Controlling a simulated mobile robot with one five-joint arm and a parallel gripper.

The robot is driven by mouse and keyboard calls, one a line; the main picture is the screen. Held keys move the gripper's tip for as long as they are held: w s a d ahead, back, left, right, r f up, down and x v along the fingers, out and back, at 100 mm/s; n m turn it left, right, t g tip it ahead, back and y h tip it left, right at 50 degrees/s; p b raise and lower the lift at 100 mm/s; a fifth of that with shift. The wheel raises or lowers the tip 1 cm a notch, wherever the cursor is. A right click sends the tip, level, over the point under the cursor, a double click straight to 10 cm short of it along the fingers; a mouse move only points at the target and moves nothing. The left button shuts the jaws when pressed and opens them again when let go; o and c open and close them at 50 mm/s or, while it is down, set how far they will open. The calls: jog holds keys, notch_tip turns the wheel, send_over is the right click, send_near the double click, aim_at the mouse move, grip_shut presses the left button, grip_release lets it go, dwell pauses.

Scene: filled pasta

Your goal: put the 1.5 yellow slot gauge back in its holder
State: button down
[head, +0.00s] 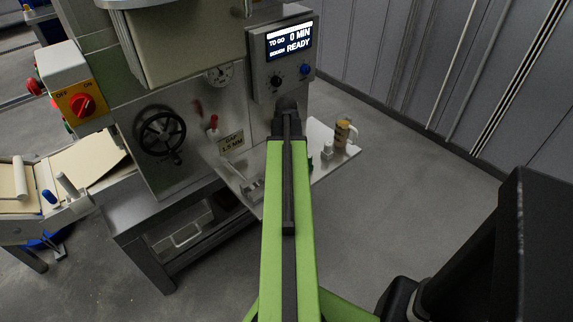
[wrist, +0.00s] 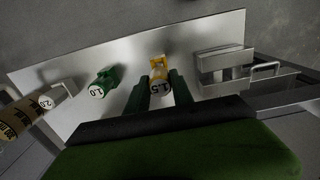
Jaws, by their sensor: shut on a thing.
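The yellow 1.5 slot gauge (wrist: 159,70) is between the two dark green fingers of my gripper (wrist: 160,84) in the wrist view. Its round white end with "1.5" faces the camera. My gripper is shut on it, over or at the steel shelf (wrist: 80,55); I cannot tell whether the gauge touches the shelf. A slotted steel block (wrist: 222,63), which looks like the holder, is a short way right of the gauge, apart from it. In the head view my arm hides the gauge and gripper.
A green 1.0 gauge (wrist: 103,83) and a 2.0 gauge (wrist: 47,102) are left of my gripper. A tan mug (head: 342,135) stands at the shelf's far end. The machine's "GAP 1.5 MM" sign (head: 231,142) and handwheel (head: 160,134) are left of my arm.

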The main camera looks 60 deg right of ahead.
jog(key=shift+f+b, duration=1.6)
jog(key=shift+f, duration=0.05)
dwell(0.3)
jog(key=c, duration=1)
grip_release()
jog(key=shift+c, duration=0.2)
jog(key=shift+o, duration=0.5)
jog(key=shift+o, duration=0.7)
notch_tip(320, 180, up, 7)
jog(key=p, duration=0.7)
jog(key=shift+r, duration=0.1)
